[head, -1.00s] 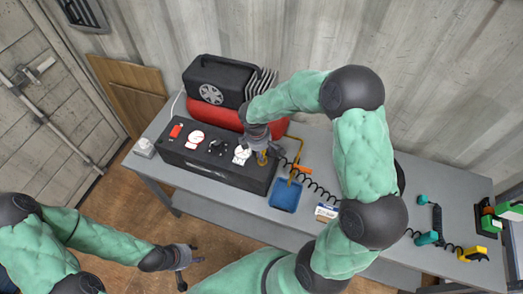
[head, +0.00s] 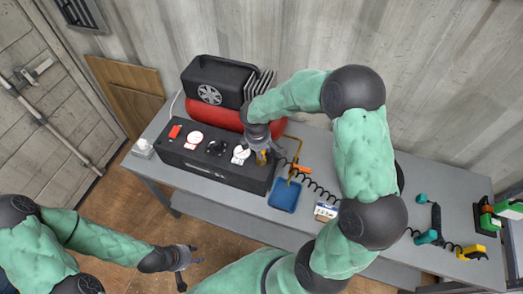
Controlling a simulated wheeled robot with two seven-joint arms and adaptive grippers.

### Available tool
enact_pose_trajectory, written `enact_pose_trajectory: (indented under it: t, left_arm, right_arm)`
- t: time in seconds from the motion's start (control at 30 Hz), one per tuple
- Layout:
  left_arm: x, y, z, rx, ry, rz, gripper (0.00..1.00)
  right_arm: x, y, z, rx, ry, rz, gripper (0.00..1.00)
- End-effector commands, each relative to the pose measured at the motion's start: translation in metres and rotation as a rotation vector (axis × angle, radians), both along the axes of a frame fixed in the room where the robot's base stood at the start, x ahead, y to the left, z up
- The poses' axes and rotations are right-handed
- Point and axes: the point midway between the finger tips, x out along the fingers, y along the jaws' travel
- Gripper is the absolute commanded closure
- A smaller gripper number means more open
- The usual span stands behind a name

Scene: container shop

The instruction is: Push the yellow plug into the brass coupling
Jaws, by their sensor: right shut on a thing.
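My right gripper (head: 266,156) reaches down over the right end of the black panel box (head: 215,158) and is shut. A small yellow-brass piece (head: 262,158) shows at its fingertips. I take the gripper to be holding the yellow plug, at the end of the black coiled hose (head: 318,187). The plug and the brass coupling cannot be told apart here, and the fingers hide much of them. Whether they touch is not visible. My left gripper (head: 187,271) is open and empty, low over the floor in front of the bench.
A red compressor tank (head: 212,116) with a black motor housing stands behind the panel box. A blue tray (head: 285,195), an orange-handled item (head: 303,169) and a small white box (head: 325,211) lie to the right. A teal air tool (head: 427,238) lies farther right on the grey bench (head: 385,270).

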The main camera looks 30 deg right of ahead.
Motion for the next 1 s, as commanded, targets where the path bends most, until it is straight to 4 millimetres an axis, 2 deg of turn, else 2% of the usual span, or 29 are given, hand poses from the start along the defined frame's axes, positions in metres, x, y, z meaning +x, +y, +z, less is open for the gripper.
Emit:
enact_pose_trajectory:
  t: [0.67, 0.7, 0.77, 1.0]
  left_arm:
    - [0.0, 0.0, -0.01, 0.0, 0.0, 0.0, 0.6]
    - [0.0, 0.0, -0.009, 0.0, 0.0, 0.0, 0.6]
    - [0.0, 0.0, -0.009, 0.0, 0.0, 0.0, 0.6]
    - [0.0, 0.0, -0.009, 0.0, 0.0, 0.0, 0.6]
  right_arm:
    - [0.0, 0.0, -0.012, 0.0, 0.0, 0.0, 0.91]
    - [0.0, 0.0, -0.011, 0.0, 0.0, 0.0, 0.54]
    - [0.0, 0.0, -0.011, 0.0, 0.0, 0.0, 0.37]
    - [0.0, 0.0, -0.011, 0.0, 0.0, 0.0, 0.35]
